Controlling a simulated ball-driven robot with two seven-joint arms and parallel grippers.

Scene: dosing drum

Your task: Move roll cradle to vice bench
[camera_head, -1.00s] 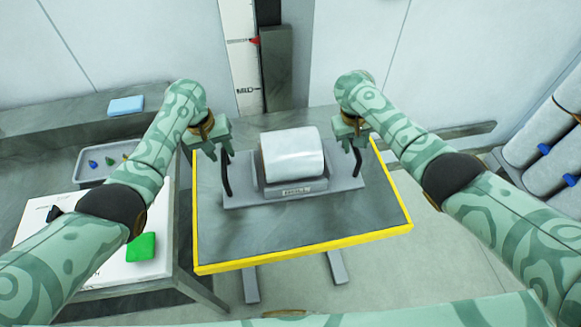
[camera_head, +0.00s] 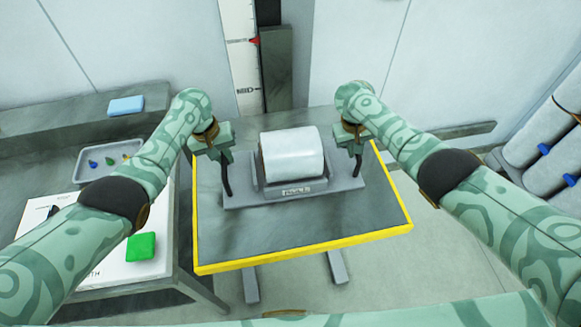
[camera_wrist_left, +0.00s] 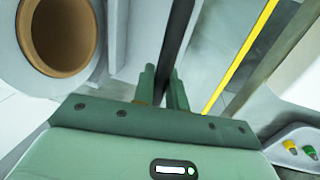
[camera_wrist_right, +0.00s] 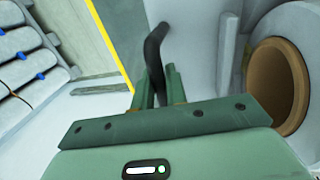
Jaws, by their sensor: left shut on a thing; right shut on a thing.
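The roll cradle (camera_head: 240,198) is a grey tray with a dark handle at each end, and a white roll (camera_head: 292,153) lies in it. It rests on a grey table with a yellow edge (camera_head: 300,254). My left gripper (camera_head: 225,163) is shut on the left handle (camera_head: 227,182); the left wrist view shows the dark bar between its fingers (camera_wrist_left: 165,88). My right gripper (camera_head: 356,150) is shut on the right handle (camera_head: 357,163), which also shows in the right wrist view (camera_wrist_right: 153,50). I cannot tell which surface is the vice bench.
At left is a bench with a white sheet (camera_head: 60,262), a green block (camera_head: 141,247), a grey tray (camera_head: 84,172) of small coloured pieces and a blue block (camera_head: 126,105) on a ledge. Grey rolls with blue parts (camera_head: 545,150) stand at the right. Floor shows right of the table.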

